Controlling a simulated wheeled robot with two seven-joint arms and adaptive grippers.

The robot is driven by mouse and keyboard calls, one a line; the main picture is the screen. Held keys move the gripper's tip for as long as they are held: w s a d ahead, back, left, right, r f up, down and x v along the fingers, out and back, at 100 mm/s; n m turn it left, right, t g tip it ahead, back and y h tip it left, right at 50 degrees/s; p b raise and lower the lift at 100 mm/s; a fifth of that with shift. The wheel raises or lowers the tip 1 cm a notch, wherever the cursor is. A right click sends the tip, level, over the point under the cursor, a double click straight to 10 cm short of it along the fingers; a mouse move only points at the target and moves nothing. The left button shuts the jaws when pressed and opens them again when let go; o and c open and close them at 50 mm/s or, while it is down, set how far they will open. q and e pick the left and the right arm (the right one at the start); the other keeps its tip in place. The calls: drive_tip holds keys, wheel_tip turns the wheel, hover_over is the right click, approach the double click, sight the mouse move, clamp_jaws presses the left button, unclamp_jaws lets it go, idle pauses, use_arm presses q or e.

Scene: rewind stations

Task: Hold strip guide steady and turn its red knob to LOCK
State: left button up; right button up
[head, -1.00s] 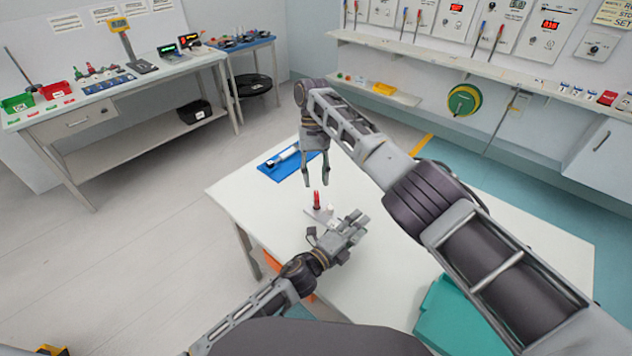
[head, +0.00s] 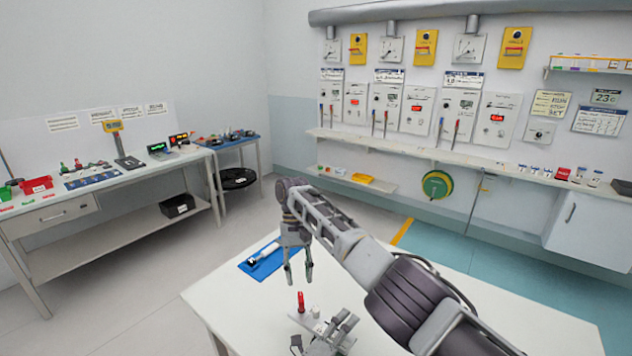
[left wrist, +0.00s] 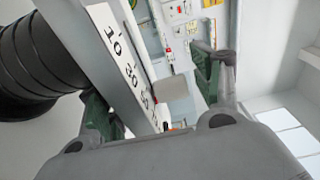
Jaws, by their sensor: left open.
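The strip guide (head: 308,321) is a small grey-white fixture on the white table, with an upright red knob (head: 301,302) on it. My left gripper (head: 340,328) is low beside the guide, to its right, and partly covers it. In the left wrist view its green-padded fingers (left wrist: 155,97) are apart. A pale plate with a black number scale (left wrist: 128,70) runs slanting between and past them; I cannot tell whether they touch it. My right gripper (head: 299,275) points down just above the red knob, fingers apart and empty. The guide's lower right side is hidden.
A blue mat (head: 262,262) with a light cylindrical tool lies at the table's far left corner. The white table (head: 225,300) is clear to the left of the guide. A side bench (head: 95,195) and a wall shelf (head: 400,143) stand well away.

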idle(0.3)
use_arm(q)
drive_tip(key=v, duration=1.2)
idle(0.5)
drive_tip(key=shift+a, duration=0.1)
idle(0.4)
